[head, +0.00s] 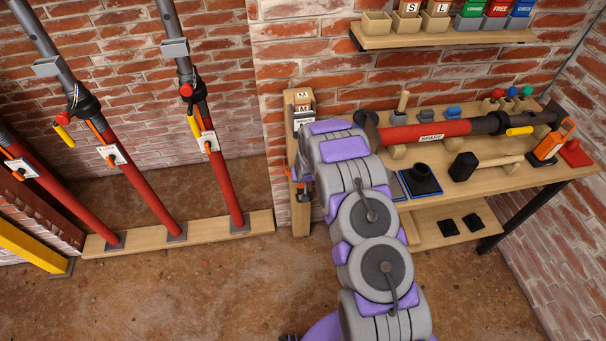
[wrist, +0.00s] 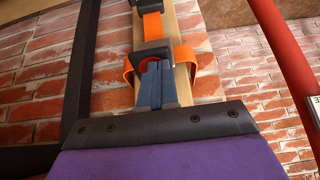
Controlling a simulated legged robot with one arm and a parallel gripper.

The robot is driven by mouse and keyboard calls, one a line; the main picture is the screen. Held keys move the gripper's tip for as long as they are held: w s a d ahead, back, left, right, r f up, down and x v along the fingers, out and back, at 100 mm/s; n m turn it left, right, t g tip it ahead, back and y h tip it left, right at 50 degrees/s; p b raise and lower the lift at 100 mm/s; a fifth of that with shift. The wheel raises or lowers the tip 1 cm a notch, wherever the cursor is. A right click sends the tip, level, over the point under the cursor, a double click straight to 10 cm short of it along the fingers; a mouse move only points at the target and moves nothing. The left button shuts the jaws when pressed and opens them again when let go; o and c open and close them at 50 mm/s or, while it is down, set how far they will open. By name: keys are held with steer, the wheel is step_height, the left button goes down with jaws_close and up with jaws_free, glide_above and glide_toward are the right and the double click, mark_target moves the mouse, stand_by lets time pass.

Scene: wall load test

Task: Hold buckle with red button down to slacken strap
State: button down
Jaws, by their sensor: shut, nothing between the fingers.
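The black buckle (wrist: 152,49) is on a wooden post (wrist: 186,80) in the wrist view. Its red button shows only as a thin rim around my fingertips. The orange strap (wrist: 187,62) runs through the buckle, bulging out on both sides, and continues above it (wrist: 153,27). My gripper (wrist: 153,66) is shut and empty, its blue-grey fingertips over the red button. They appear to touch it; how far it is pressed I cannot tell. In the head view the post (head: 301,218) stands against the brick wall, and my arm hides most of the buckle area.
Red shoring struts (head: 143,195) lean to the left on a wooden sill (head: 195,232). To the right a wooden workbench (head: 500,180) holds another red strut (head: 425,133) and small tools. A shelf with bins (head: 440,40) is above. The dirt floor in front is clear.

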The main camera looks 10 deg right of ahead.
steer(key=shift+r, duration=0.2)
steer(key=shift+r+p, duration=0.4)
steer(key=shift+r, duration=0.25)
steer(key=shift+w+r, duration=0.1)
steer(key=shift+r, duration=0.25)
step_height(320, 180, up, 4)
steer(key=shift+w+f+p, duration=0.1)
steer(key=shift+p, duration=0.7)
steer(key=w+r+p+v, duration=0.1)
steer(key=v, duration=0.8)
steer(key=shift+w+p, duration=0.25)
steer(key=shift+p, duration=0.05)
steer(key=shift+r, duration=0.1)
